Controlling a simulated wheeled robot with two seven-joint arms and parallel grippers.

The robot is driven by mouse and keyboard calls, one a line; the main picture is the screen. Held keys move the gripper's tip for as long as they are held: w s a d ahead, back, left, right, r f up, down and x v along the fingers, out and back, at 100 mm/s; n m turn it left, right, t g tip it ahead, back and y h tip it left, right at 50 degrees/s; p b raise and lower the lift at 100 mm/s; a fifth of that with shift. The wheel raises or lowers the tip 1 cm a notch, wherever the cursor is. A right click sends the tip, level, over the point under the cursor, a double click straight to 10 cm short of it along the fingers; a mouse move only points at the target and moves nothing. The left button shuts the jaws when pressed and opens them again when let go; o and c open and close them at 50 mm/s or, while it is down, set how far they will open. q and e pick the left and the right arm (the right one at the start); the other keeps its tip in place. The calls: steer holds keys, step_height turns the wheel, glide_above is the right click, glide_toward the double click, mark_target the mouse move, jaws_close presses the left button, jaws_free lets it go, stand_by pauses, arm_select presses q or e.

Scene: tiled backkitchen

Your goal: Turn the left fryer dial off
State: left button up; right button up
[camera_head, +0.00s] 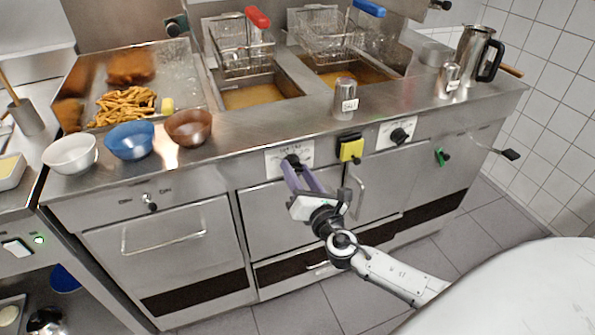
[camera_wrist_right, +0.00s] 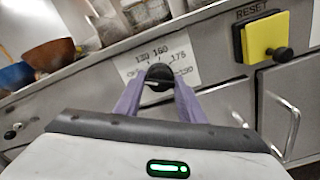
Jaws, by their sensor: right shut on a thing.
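The left fryer dial (camera_wrist_right: 158,77) is a round black knob on a white label plate (camera_head: 272,161) with temperature numbers, on the steel fryer front. My right gripper (camera_head: 293,165) reaches it from below, and its two purple fingers close on the knob's sides. In the right wrist view the fingers (camera_wrist_right: 157,90) stand either side of the dial, and a light pointer line shows on it. The dial's exact setting is hard to read. A second black dial (camera_head: 399,136) sits on another label further right. My left gripper is not in view.
A yellow reset button block (camera_head: 351,148) is just right of the gripper, with door handles below. Bowls, including a brown bowl (camera_head: 188,127), and a steel shaker (camera_head: 346,99) stand on the counter above. Two fryer baskets, one with a red handle (camera_head: 257,16), hang over the oil.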

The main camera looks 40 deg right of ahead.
steer(key=shift+f, duration=0.1)
steer(key=o, duration=1)
steer(key=v, duration=1)
steer(key=shift+s+b, duration=0.15)
steer(key=shift+b, duration=0.25)
